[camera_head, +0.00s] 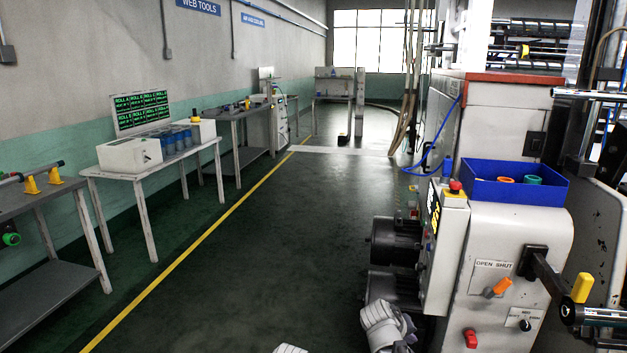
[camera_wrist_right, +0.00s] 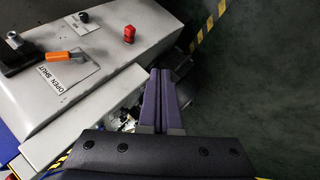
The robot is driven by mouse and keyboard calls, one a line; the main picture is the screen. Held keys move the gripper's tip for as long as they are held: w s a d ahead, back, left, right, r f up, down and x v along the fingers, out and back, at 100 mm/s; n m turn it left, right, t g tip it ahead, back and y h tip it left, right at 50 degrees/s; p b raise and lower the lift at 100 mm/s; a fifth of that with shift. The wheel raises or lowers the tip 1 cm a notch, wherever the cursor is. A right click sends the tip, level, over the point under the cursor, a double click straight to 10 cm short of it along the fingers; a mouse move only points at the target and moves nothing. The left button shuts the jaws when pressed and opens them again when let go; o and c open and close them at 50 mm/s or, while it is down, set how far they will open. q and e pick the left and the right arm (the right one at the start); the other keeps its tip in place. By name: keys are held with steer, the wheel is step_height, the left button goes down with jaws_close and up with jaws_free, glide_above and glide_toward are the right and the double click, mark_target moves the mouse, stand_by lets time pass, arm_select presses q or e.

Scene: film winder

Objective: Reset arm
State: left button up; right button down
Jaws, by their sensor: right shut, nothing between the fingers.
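My right arm (camera_head: 384,325) shows at the bottom of the head view, low beside the grey winder machine (camera_head: 516,240). In the right wrist view the purple fingers of my right gripper (camera_wrist_right: 161,74) lie together, shut and empty. They point past the machine's edge toward the dark floor and touch nothing that I can make out. A small white piece of my left arm (camera_head: 290,349) shows at the bottom edge of the head view; its gripper is out of view.
The machine carries an orange-handled OPEN/SHUT lever (camera_head: 498,287), a red switch (camera_head: 470,338) and a blue tray (camera_head: 514,189) with rings. Dark motors (camera_head: 393,243) sit low at its left. Open floor (camera_head: 270,260) lies left of it, with workbenches along the wall.

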steer(key=s+a+f+n+g+y, duration=0.1)
steer(key=s+a+f+g+y, duration=0.15)
steer(key=s+a, duration=0.75)
steer(key=s+a+f+n+g+y, duration=0.1)
steer(key=s+a+f+g+y, duration=0.15)
steer(key=s+a, duration=0.8)
step_height(320, 180, up, 18)
steer(key=p, duration=1.8)
steer(key=shift+w+d+r+p, duration=0.15)
steer(key=shift+w+d+p, duration=0.05)
steer(key=shift+p, duration=0.1)
